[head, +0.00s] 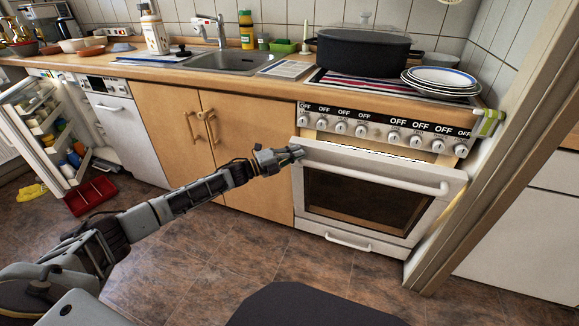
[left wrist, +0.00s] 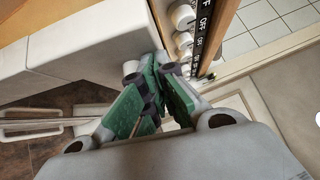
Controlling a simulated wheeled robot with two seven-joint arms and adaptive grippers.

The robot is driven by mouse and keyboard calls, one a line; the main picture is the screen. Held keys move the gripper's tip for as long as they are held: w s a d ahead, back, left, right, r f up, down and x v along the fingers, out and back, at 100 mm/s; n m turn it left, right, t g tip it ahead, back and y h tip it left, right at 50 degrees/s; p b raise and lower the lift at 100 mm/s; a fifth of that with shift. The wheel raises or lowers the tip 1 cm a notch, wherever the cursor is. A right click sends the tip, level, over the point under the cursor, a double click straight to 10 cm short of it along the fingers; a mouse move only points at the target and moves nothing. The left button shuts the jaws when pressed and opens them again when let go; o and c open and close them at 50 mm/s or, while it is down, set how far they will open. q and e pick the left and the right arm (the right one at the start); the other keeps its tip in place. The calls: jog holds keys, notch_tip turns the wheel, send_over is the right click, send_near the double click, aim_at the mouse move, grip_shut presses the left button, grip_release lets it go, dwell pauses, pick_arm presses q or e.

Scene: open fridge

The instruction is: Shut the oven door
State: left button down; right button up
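The white oven door (head: 430,215) has a dark window and a white bar handle (head: 375,168) across its top. It stands slightly ajar, tilted out at the top, with a lit gap below the knob panel (head: 385,130). My left gripper (head: 297,153) is at the door's upper left corner, near the handle's left end; I cannot tell whether it touches. In the left wrist view, its green-padded fingers (left wrist: 156,75) converge with tips together, holding nothing visible, close beside a white surface and the knobs (left wrist: 183,17). My right gripper is not in view.
A black pot (head: 362,55) and stacked plates (head: 440,82) stand on top of the oven. Wooden cupboards (head: 235,150) are to its left. The open fridge (head: 50,130) and a red crate (head: 90,196) are at far left. Floor before the oven looks clear.

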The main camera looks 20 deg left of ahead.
aim_at(300, 142)
pick_arm(q)
jog(key=shift+w+r+p, duration=0.2)
jog(key=shift+w+p, duration=0.05)
jog(key=shift+w, duration=0.4)
jog(key=shift+w+r+p, duration=0.2)
jog(key=shift+w, duration=0.4)
jog(key=shift+w+r+n+g+y+p, duration=0.2)
jog(key=shift+w+n+g+y+p, duration=0.1)
jog(key=shift+w, duration=0.7)
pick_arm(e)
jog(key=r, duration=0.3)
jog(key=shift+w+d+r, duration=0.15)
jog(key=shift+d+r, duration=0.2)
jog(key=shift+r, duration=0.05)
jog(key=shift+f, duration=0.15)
